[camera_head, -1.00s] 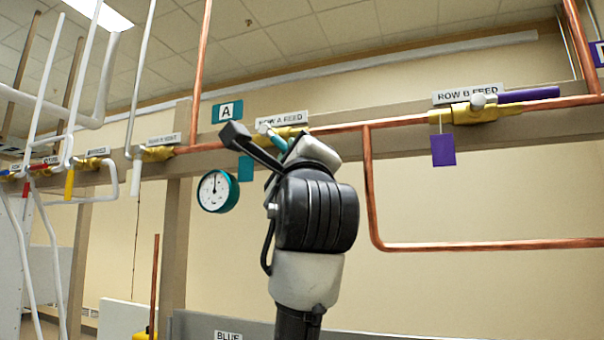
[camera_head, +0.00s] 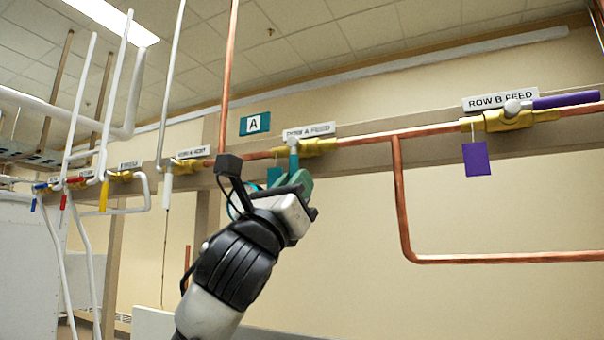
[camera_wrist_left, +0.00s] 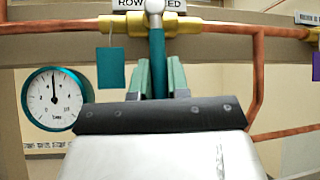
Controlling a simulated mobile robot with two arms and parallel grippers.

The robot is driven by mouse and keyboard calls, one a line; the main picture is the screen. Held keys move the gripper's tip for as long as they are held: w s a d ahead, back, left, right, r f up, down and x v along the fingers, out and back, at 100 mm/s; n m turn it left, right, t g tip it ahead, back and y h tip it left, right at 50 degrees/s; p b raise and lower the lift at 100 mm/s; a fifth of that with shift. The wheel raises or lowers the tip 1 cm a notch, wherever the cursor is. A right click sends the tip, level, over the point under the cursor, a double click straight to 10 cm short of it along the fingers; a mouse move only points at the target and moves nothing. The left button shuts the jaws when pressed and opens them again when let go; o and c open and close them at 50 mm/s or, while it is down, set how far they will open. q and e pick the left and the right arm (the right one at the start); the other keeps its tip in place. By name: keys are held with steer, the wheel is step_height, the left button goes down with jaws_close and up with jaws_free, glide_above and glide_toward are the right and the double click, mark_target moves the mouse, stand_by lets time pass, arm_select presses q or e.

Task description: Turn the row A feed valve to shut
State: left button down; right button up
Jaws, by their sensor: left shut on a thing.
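The row A feed valve (camera_head: 318,147) is a brass body on the copper pipe, under a label partly readable as ROW A FEED. Its teal handle (camera_wrist_left: 157,62) hangs down from the pivot, square across the pipe, in the left wrist view. My left gripper (camera_wrist_left: 158,82) has its green fingers shut on either side of the handle's lower part. In the head view the gripper (camera_head: 296,182) is just below the valve, and the handle's lower end is hidden by the fingers. My right gripper is not in view.
The row B feed valve (camera_head: 508,119), with a purple handle (camera_head: 566,100) along the pipe, is to the right. A copper pipe loop (camera_head: 403,205) drops between them.

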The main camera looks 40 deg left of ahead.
arm_select(q)
steer(key=shift+a+f+m+h, duration=0.1)
steer(key=shift+m+h, duration=0.6)
steer(key=shift+m, duration=0.1)
steer(key=c, duration=1.1)
jaws_free()
steer(key=shift+s+a, duration=0.1)
steer(key=b+v, duration=0.4)
steer(key=v, duration=0.6)
steer(key=shift+s+f+b, duration=0.2)
steer(key=shift+s+b, duration=0.1)
